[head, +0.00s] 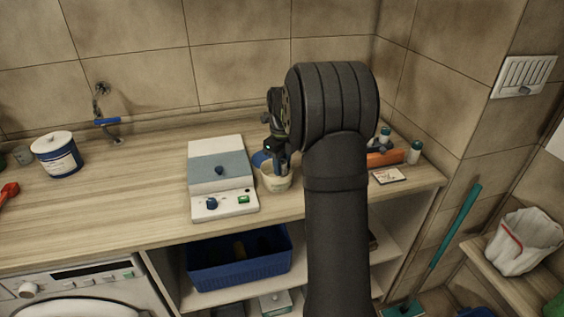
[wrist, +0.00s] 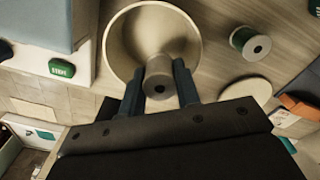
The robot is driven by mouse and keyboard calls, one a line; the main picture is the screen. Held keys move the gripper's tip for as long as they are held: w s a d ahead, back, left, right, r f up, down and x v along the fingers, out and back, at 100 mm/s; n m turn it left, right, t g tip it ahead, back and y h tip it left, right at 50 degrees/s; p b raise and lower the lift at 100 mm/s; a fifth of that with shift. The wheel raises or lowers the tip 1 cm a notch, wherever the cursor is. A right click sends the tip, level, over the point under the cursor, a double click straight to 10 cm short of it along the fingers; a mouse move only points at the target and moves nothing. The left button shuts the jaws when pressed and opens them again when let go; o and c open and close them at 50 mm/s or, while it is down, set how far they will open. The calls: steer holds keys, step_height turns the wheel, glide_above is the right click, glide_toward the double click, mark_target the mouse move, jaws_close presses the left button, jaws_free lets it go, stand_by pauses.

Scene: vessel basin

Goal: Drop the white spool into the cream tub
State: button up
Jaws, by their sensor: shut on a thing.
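The cream tub (head: 276,184) stands on the wooden counter, just right of the white and grey device. In the wrist view the round opening of the tub (wrist: 112,48) lies ahead of my fingers. My gripper (wrist: 159,88) is shut on the white spool (wrist: 159,70), whose end with a dark hole faces the camera. The spool overlaps the near part of the tub's opening; its exact height against the rim cannot be told. In the head view my gripper (head: 279,160) is at the tub, and the spool is hidden.
A white and grey device (head: 221,173) stands left of the tub. A spool with green (wrist: 250,42) and a pale round disc (wrist: 247,91) lie to its right in the wrist view. An orange item (head: 385,158) is farther right. The counter's left middle is clear.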

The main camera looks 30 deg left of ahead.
steer(key=o, duration=1)
step_height(320, 180, up, 17)
steer(key=shift+r, duration=0.2)
step_height(320, 180, down, 17)
steer(key=shift+f, duration=0.1)
steer(key=shift+r, duration=1)
